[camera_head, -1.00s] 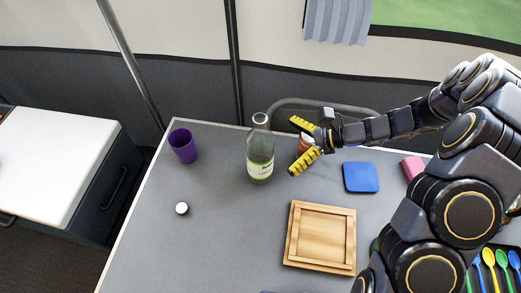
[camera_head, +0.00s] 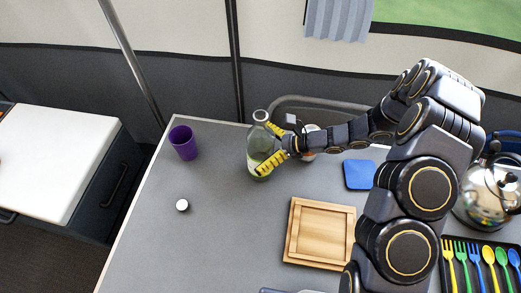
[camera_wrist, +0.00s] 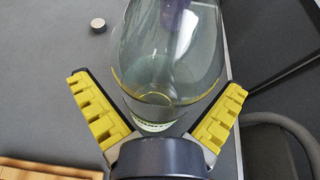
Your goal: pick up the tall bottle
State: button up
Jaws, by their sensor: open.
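The tall bottle (camera_head: 259,143) is clear green glass with a pale label and stands upright near the table's back edge in the head view. It fills the top middle of the wrist view (camera_wrist: 170,60). My gripper (camera_head: 268,150) is open, with its yellow fingers at the bottle's right side, about mid-height. In the wrist view the gripper (camera_wrist: 162,108) has one yellow finger on each side of the bottle's lower outline. A gap shows between the left finger and the glass. Whether either finger touches the bottle is unclear.
A purple cup (camera_head: 183,143) and a small white-topped round object (camera_head: 182,205) are left of the bottle. A wooden tray (camera_head: 290,245) lies in front. A blue square (camera_head: 359,174), a kettle (camera_head: 488,195) and a cutlery tray (camera_head: 447,280) are to the right.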

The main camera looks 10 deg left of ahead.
jog(key=c, duration=1.1)
jog(key=shift+c, duration=0.2)
jog(key=shift+r, duration=1.45)
jog(key=s+d+r, duration=0.6)
jog(key=s+r, duration=0.4)
jog(key=s, duration=0.2)
jog(key=shift+s, duration=0.25)
jog(key=shift+d+r, duration=0.1)
